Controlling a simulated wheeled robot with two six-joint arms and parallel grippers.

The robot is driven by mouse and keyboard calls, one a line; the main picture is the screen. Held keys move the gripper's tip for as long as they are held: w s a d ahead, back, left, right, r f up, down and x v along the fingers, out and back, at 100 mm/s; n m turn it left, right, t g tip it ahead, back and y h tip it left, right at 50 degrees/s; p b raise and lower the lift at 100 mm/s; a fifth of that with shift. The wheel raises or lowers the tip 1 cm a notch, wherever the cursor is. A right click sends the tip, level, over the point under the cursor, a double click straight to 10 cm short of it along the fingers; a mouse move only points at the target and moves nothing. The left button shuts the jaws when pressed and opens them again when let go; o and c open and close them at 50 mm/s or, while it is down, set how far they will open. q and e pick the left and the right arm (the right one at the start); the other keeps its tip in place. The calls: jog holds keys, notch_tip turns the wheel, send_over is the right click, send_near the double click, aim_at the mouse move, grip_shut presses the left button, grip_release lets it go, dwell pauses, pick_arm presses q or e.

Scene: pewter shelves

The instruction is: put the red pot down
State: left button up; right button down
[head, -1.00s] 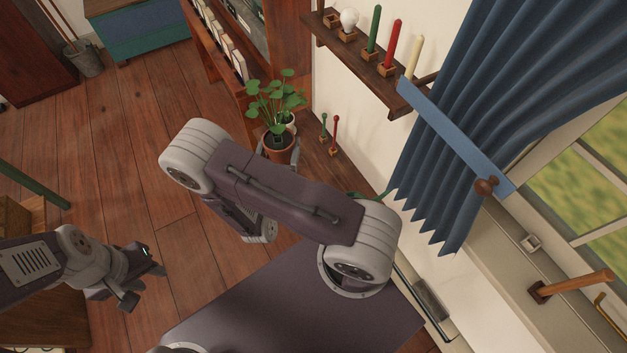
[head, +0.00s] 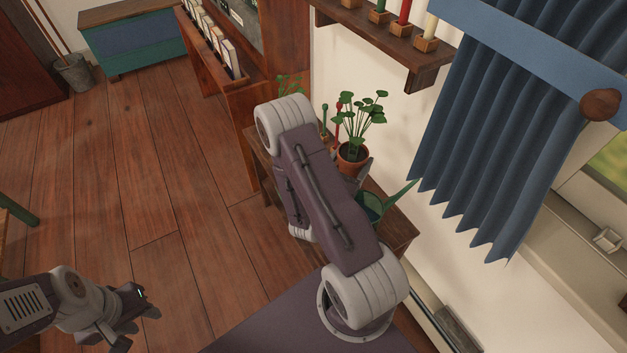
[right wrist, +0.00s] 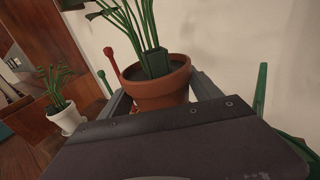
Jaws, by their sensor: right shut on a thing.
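The red pot (head: 352,153) is a terracotta pot with a leafy green plant. My right gripper (right wrist: 163,95) is shut on it, with one finger on each side in the right wrist view, where the pot (right wrist: 158,98) looks close to upright. In the head view it shows over the back of a low wooden table (head: 400,238), near the wall; I cannot tell whether its base touches the top. Part of the gripper is hidden behind my right arm. My left gripper (head: 137,327) is open and empty at the lower left, over the floor.
A green watering can (head: 370,208) stands on the table, in front of the pot. A red stick (head: 338,122) and a green stick (head: 324,118) stand close behind. A white potted plant (right wrist: 67,120) is further left.

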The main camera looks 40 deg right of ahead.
jog(key=w+a+f+b, duration=0.2)
jog(key=f+b, duration=0.1)
jog(key=b, duration=0.1)
jog(key=w+a+f+b, duration=0.3)
jog(key=f+b, duration=0.1)
jog(key=w+a+f+b, duration=0.3)
jog(key=f+b, duration=0.1)
jog(key=b, duration=0.1)
jog(key=shift+w+f, duration=0.1)
jog(key=shift+w, duration=0.15)
jog(key=shift+c, duration=0.7)
grip_release()
